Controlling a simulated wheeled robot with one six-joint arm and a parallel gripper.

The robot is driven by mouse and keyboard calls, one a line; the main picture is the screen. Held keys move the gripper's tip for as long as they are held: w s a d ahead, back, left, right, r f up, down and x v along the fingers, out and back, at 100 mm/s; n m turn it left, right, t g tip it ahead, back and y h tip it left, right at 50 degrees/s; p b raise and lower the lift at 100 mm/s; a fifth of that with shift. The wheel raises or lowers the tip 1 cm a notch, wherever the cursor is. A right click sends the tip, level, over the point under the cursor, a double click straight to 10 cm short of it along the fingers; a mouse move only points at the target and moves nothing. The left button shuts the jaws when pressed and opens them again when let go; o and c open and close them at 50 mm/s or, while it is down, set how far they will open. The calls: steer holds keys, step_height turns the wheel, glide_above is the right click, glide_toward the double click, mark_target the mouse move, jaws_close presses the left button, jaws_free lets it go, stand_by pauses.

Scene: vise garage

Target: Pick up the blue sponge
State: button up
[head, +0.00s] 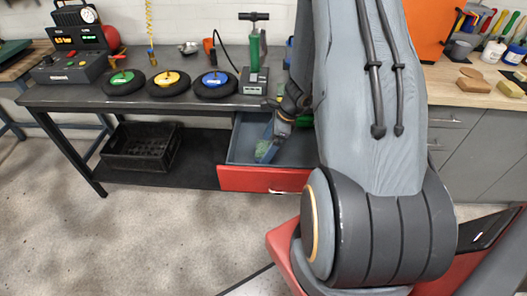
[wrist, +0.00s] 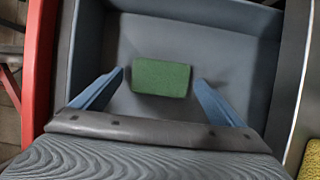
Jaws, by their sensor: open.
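I see no sponge that is clearly blue. A green sponge-like block (wrist: 161,78) lies on the floor of the open grey drawer (wrist: 240,57) in the wrist view. A green patch in the drawer also shows in the head view (head: 262,149), partly covered by my gripper. My gripper (wrist: 160,76) reaches into the drawer with its blue fingers spread open. The block sits between and just beyond the fingertips, with a gap on each side. Whether the fingers are level with it in height, I cannot tell.
The drawer's red front (head: 262,180) is pulled out under the grey workbench (head: 70,97). Wheels with green (head: 122,78), yellow (head: 167,79) and blue (head: 214,79) hubs lie on the bench. A black crate (head: 142,147) stands on the lower shelf. The drawer walls close in around my gripper.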

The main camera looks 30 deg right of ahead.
mark_target(265, 149)
steer(key=shift+w+a+f, duration=0.15)
steer(key=shift+a+f, duration=0.1)
steer(key=shift+f, duration=0.4)
steer(key=shift+c, duration=0.2)
steer(key=c, duration=1.2)
steer(key=shift+o, duration=0.2)
steer(key=shift+r, duration=0.15)
step_height(265, 149, up, 10)
